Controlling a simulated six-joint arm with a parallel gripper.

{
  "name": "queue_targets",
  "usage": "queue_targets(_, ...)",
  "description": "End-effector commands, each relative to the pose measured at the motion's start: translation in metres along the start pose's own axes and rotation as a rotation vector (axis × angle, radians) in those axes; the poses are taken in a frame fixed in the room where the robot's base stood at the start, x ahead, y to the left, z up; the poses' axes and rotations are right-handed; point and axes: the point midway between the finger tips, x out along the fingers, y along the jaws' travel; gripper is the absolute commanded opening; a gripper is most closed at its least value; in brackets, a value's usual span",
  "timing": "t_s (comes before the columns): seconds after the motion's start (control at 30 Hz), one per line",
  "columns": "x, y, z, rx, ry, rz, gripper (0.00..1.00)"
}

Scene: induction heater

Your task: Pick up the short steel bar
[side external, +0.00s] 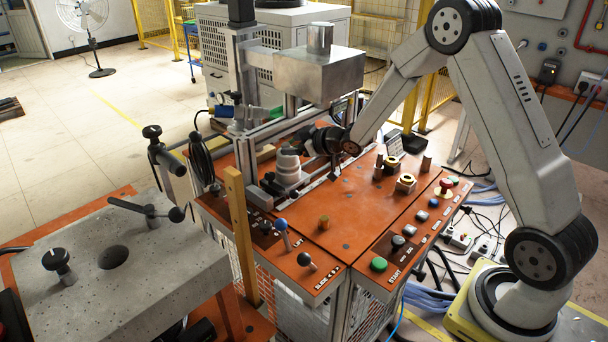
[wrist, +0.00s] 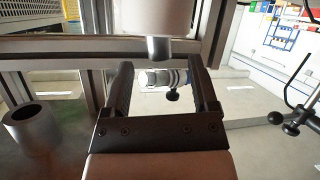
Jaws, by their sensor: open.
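My gripper (side external: 304,140) is open and low over the orange bench, beside a whitish round fixture (side external: 289,168) at its left in the side view. In the wrist view the two dark fingers of my gripper (wrist: 162,72) stand apart with nothing held between them. A short steel cylinder (wrist: 158,50) shows just past the fingertips, roughly between them, below a larger pale cylinder (wrist: 157,15). It looks like the short steel bar, but I cannot be sure. In the side view I cannot make out this bar near the fingers.
A hollow steel cylinder (wrist: 32,130) stands at the wrist view's left. A metal frame bar (wrist: 50,50) runs behind the fingers. Small upright posts (side external: 427,163) and brass-coloured nuts (side external: 405,184) stand on the bench (side external: 350,235). A heavy metal block (side external: 320,72) overhangs from above.

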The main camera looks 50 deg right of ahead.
Motion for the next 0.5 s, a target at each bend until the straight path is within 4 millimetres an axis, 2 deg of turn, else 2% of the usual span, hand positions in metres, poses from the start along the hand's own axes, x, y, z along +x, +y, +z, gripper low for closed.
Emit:
queue_targets(0.2, 0.020, -0.001, 0.000, 0.000, 0.000, 0.001, 0.76)
queue_targets(0.5, 0.024, -0.001, 0.000, 0.001, 0.000, 0.001, 0.76)
